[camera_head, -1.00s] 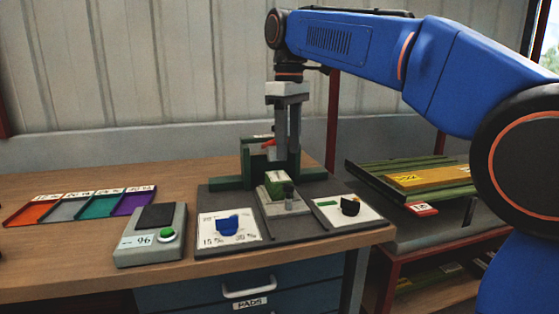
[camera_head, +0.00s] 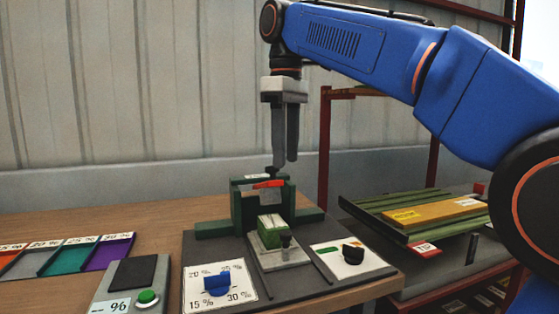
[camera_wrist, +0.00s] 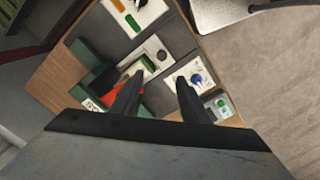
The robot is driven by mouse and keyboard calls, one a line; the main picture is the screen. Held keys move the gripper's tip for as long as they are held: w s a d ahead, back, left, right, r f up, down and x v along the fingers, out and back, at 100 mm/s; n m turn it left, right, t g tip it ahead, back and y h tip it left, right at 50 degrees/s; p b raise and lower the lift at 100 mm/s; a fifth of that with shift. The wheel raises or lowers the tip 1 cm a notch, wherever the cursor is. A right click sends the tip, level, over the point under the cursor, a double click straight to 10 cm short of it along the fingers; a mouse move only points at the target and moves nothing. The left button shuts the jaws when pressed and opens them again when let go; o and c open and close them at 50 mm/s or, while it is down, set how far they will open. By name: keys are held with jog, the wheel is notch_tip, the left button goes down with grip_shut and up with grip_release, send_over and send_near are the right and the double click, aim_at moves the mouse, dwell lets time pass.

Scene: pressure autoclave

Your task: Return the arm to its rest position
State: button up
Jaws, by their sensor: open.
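My gripper (camera_head: 285,163) hangs from my blue arm, pointing down above the green press-like fixture (camera_head: 246,207) in the head view. In the wrist view my gripper (camera_wrist: 155,95) shows two dark fingers spread apart with nothing between them. The fixture has a red lever (camera_head: 268,184) on top, and the fingertips are close above it, apart from it as far as I can tell. In front of the fixture a small green block (camera_head: 271,236) sits on a grey base.
A panel with a blue knob (camera_head: 217,286) and one with a black knob (camera_head: 353,253) flank the base. A box with a green button (camera_head: 147,297) and coloured trays (camera_head: 68,258) lie left. A rack with a yellow bar (camera_head: 435,212) stands right. The wall is behind.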

jog(key=s+d+f+m+t, duration=0.2)
jog(key=s+d+f+m, duration=0.5)
jog(key=d+f, duration=0.7)
jog(key=s+d+f+m+t, duration=0.1)
jog(key=s+d+f, duration=0.2)
jog(key=f, duration=0.5)
jog(key=s+d+f+m+t, duration=0.1)
jog(key=s+d+f+m, duration=0.1)
jog(key=s+f, duration=0.4)
jog(key=s+d+f+m, duration=0.1)
jog(key=s+d+f, duration=0.2)
jog(key=f, duration=0.7)
jog(key=shift+s+d+f+m+t, duration=0.2)
jog(key=shift+s+d+m+t, duration=0.2)
jog(key=shift+s, duration=0.8)
